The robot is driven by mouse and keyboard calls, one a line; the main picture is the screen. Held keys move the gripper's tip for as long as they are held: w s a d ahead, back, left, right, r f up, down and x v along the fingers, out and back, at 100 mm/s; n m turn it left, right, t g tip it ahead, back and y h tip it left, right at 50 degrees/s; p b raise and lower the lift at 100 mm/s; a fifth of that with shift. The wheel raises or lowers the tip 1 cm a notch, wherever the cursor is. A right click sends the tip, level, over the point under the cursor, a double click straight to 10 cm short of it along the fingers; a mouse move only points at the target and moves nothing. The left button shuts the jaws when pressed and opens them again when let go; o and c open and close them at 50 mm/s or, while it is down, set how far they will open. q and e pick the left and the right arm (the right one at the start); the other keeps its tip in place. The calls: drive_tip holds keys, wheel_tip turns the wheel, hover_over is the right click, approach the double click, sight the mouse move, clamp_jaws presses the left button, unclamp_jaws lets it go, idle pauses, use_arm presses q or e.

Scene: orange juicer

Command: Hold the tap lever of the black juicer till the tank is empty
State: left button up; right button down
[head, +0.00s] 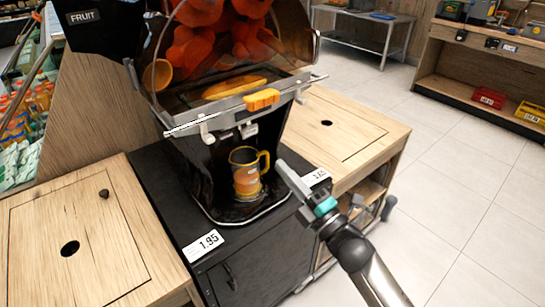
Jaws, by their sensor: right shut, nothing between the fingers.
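The black juicer (190,160) stands on a dark cabinet, with oranges (205,45) behind its clear cover. A small light tap part (248,130) sits under its front tray, above the bay; I cannot tell which piece is the lever. A yellow see-through mug (246,172) with an orange lower part stands upright in the bay below the tap. My right gripper (284,168) is shut and empty, just right of the mug's handle and lower than the tap. It appears apart from both. The tank's level cannot be made out. My left gripper is out of view.
An orange block (262,99) sits on the juicer's front bar, which juts out. Wooden counters flank the juicer at left (110,250) and right (345,120). Open tiled floor (455,190) lies to the right.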

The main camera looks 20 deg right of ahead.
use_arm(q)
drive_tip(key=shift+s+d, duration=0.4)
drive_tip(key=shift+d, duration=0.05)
use_arm(e)
drive_tip(key=v, duration=0.3)
drive_tip(key=shift+s+d, duration=0.1)
drive_tip(key=shift+s, duration=0.1)
